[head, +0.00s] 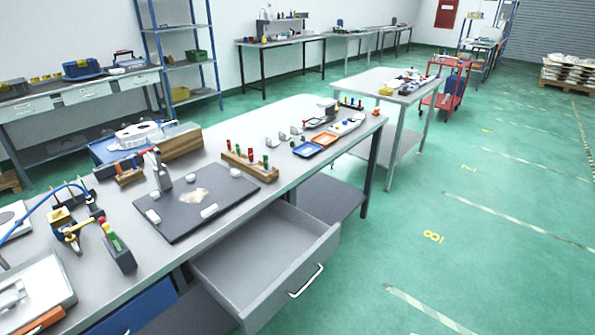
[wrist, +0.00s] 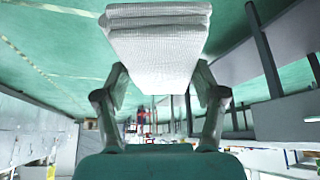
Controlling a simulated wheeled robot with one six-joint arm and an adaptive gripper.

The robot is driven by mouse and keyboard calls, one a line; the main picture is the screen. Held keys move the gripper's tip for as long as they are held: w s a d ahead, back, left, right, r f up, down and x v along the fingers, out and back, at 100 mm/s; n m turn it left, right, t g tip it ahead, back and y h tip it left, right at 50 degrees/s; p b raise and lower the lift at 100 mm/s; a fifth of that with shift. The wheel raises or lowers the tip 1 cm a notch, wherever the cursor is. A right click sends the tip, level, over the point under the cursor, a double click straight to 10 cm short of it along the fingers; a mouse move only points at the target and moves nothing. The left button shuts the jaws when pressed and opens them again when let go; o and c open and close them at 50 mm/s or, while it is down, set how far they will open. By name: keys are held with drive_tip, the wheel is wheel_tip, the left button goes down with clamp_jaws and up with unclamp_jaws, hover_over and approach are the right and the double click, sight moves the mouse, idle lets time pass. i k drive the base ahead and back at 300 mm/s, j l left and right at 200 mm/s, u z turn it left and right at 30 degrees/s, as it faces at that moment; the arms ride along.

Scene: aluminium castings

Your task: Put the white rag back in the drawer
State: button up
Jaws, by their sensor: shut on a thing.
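The white rag (wrist: 158,45) is a folded, layered cloth with a woven texture. In the wrist view my gripper (wrist: 160,82) is shut on it, one finger on each side, and the rag extends beyond the fingertips. Neither my gripper nor the rag shows in the head view. The drawer (head: 292,283) is grey, with a bar handle on its front. It is pulled out from under the long workbench, and its visible inside looks empty.
The grey workbench (head: 300,185) bears a dark plate (head: 170,222) with several pale pieces, a wooden block with coloured tools (head: 250,166), and small trays (head: 307,149). A blue drawer front (head: 135,308) is left of the open drawer.

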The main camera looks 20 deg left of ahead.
sight(259, 255)
drive_tip(key=k+u, duration=0.1)
drive_tip(key=u, duration=0.65)
drive_tip(key=k+u, duration=0.15)
drive_tip(key=u, duration=0.2)
